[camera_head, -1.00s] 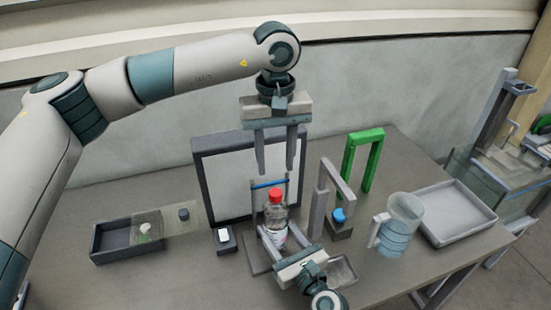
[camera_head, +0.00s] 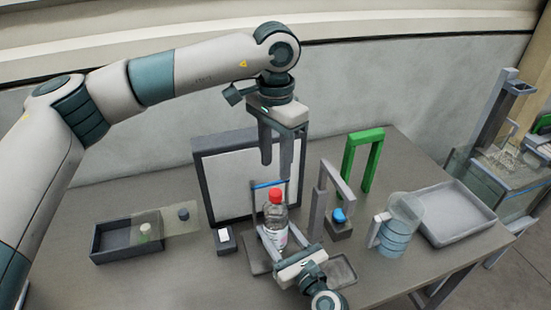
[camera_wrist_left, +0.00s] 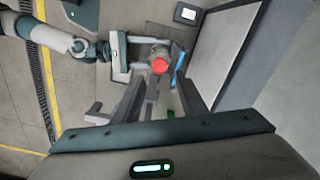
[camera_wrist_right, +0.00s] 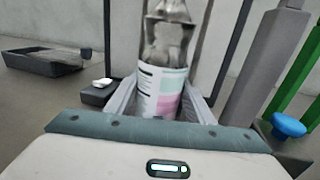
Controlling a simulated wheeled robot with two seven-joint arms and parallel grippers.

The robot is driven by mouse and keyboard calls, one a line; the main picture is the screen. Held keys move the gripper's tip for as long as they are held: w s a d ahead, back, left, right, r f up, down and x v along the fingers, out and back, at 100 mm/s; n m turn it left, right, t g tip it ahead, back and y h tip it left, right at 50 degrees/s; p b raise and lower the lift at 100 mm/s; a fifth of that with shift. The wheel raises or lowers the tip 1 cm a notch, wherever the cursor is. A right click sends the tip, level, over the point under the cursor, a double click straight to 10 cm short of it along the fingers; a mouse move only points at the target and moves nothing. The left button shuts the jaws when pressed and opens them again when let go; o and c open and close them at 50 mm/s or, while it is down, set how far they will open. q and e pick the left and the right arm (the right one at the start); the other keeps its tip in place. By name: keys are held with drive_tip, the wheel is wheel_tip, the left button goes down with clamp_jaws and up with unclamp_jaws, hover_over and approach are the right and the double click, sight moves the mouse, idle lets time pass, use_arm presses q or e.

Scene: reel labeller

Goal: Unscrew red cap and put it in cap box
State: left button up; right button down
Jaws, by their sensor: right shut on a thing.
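A clear bottle (camera_head: 277,215) with a red cap (camera_head: 275,195) stands upright in front of the white panel. The cap is on the bottle. My right gripper (camera_head: 282,240) is shut on the lower, labelled part of the bottle (camera_wrist_right: 160,92). My left gripper (camera_head: 276,170) hangs above the cap, fingers down, open and empty. In the left wrist view the red cap (camera_wrist_left: 159,66) shows beyond and between its fingers. A dark open box (camera_head: 115,246) lies at the left; a small grey tray (camera_head: 342,270) is right of my right gripper. I cannot tell which is the cap box.
A white panel in a dark frame (camera_head: 199,185) stands behind the bottle. A grey arch (camera_head: 319,200), a blue button (camera_head: 339,215), a green arch (camera_head: 348,160), a bluish jug (camera_head: 393,243) and a large grey tray (camera_head: 455,238) are to the right. A small device (camera_head: 224,238) sits left of the bottle.

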sight(275, 192)
use_arm(q)
drive_tip(key=shift+f, duration=0.1)
drive_tip(key=shift+f, duration=3.9)
drive_tip(key=shift+c, duration=0.5)
